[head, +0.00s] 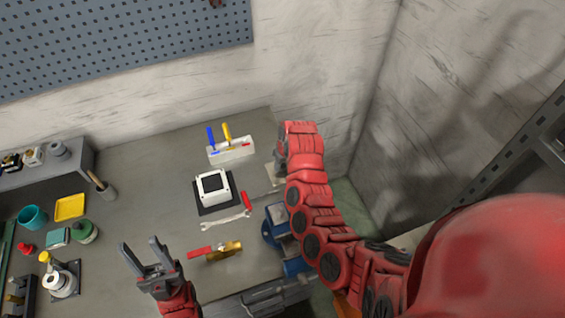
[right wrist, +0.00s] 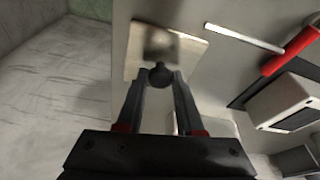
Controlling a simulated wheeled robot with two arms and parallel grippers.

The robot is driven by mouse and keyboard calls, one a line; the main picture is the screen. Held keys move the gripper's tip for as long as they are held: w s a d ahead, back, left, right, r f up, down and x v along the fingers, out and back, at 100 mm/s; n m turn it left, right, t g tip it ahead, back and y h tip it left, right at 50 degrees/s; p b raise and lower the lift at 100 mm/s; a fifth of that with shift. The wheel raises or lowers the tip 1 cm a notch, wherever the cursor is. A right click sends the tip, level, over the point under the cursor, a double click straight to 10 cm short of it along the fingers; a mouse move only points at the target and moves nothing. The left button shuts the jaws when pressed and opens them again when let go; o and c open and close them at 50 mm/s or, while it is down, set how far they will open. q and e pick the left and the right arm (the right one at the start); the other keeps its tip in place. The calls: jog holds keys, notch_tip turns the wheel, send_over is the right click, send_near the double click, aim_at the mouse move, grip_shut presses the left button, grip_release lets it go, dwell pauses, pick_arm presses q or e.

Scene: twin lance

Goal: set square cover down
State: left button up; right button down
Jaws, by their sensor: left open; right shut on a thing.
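The square cover (right wrist: 190,48) is a pale flat plate with a dark round knob (right wrist: 160,76). In the right wrist view my right gripper (right wrist: 160,82) is shut on the knob. In the head view the cover (head: 272,176) shows only partly beside my right gripper (head: 282,168), near the bench's right side; the arm hides much of it. I cannot tell whether the cover touches the bench. My left gripper (head: 145,252) is open and empty over the front of the bench.
A white box with a dark square top (head: 213,174) sits on a dark mat left of the cover. A wrench (head: 226,220), a red-handled tool (head: 200,252) and a blue vise (head: 268,232) lie nearer. A white holder (head: 232,153) with screwdrivers stands behind.

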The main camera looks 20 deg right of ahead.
jog(key=c, duration=0.5)
grip_release()
jog(key=shift+f, duration=0.1)
jog(key=shift+c, duration=0.2)
jog(key=shift+r, duration=0.2)
jog(key=shift+s+r+b, duration=0.15)
jog(key=shift+r+b, duration=0.2)
jog(key=shift+r, duration=0.15)
jog(key=b+v, duration=0.1)
jog(key=v, duration=0.3)
jog(key=shift+b, duration=0.3)
notch_tip(320, 180, up, 7)
jog(key=p, duration=0.3)
send_over(285, 174)
jog(key=s, duration=0.2)
jog(key=shift+d+f, duration=0.15)
jog(key=shift+f, duration=0.05)
